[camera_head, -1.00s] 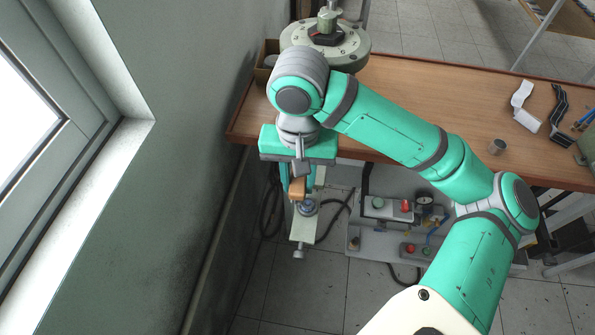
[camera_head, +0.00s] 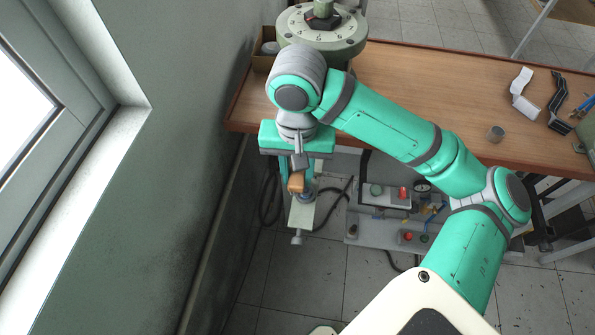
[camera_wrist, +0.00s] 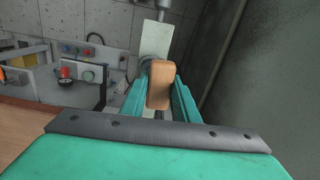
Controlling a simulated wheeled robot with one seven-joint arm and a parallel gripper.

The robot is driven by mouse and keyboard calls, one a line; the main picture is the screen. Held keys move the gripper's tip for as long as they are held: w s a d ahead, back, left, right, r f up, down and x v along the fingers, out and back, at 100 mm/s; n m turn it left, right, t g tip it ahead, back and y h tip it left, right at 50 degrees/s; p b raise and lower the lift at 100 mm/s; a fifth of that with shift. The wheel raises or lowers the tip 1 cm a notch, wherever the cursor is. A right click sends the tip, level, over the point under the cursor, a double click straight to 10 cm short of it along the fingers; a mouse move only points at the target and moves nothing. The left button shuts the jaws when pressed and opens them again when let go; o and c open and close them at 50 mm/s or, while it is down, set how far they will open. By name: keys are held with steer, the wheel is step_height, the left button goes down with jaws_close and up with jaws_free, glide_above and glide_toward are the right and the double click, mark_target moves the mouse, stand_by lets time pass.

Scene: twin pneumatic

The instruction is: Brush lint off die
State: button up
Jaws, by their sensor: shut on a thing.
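My gripper (camera_head: 297,173) is shut on a small orange-brown block, which looks like the brush (camera_head: 296,182). In the wrist view the brush (camera_wrist: 159,86) stands between the two teal fingers (camera_wrist: 160,98); its bristles do not show. Just beyond it is a round grey metal part (camera_head: 306,196), perhaps the die, on a pale narrow plate (camera_head: 301,216) beyond the bench edge. The brush partly covers this part in the wrist view, so I cannot tell whether they touch.
A wall (camera_head: 150,200) stands close on the left.

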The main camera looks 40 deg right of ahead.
steer(key=shift+f, duration=1.05)
steer(key=shift+s+d+r, duration=0.1)
steer(key=shift+s+d, duration=1)
steer(key=shift+s, duration=0.05)
steer(key=shift+s+d, duration=0.15)
steer(key=shift+s, duration=0.1)
steer(key=shift+s, duration=0.1)
steer(key=shift+w+a+f, duration=0.2)
steer(key=shift+w+a, duration=0.5)
steer(key=shift+w, duration=0.1)
steer(key=shift+w+a+f, duration=0.15)
steer(key=shift+w+a, duration=0.5)
steer(key=shift+w, duration=0.1)
steer(key=shift+c, duration=0.8)
